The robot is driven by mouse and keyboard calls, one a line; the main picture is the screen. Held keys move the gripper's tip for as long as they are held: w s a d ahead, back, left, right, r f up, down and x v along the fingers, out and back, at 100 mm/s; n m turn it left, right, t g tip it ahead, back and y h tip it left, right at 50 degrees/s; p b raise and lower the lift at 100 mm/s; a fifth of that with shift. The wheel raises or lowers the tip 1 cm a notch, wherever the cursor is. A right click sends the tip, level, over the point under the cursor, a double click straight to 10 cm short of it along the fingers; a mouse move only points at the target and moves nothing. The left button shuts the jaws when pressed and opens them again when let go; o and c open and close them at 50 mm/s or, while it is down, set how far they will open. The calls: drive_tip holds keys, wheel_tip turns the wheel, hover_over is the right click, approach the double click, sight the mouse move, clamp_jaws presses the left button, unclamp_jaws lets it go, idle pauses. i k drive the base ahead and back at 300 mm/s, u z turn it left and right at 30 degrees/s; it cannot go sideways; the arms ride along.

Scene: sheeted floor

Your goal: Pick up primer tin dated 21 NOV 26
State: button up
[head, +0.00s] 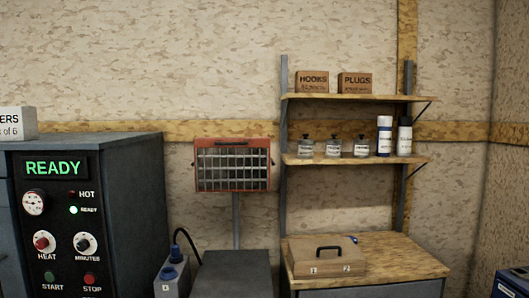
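No tin with a readable date of 21 NOV 26 shows in the head view. Three small grey labelled containers with dark tops, a left one (306,149), a middle one (333,149) and a right one (361,149), stand in a row on the middle shelf (330,160). Their labels are too small to read, so I cannot tell whether any is primer. Two taller containers stand to their right: a white one with a blue band (384,142) and a black and white one (405,140). My gripper is not in view.
Boxes marked HOOKS (312,83) and PLUGS (355,83) sit on the upper shelf. A wooden case (325,260) lies on the bench (400,265). A machine reading READY (125,200) stands at left. A blue box (512,284) is lower right.

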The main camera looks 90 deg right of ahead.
sight(333, 148)
drive_tip(key=i, duration=1.15)
drive_tip(key=z, duration=3)
drive_tip(key=i, duration=1)
drive_tip(key=u, duration=0.05)
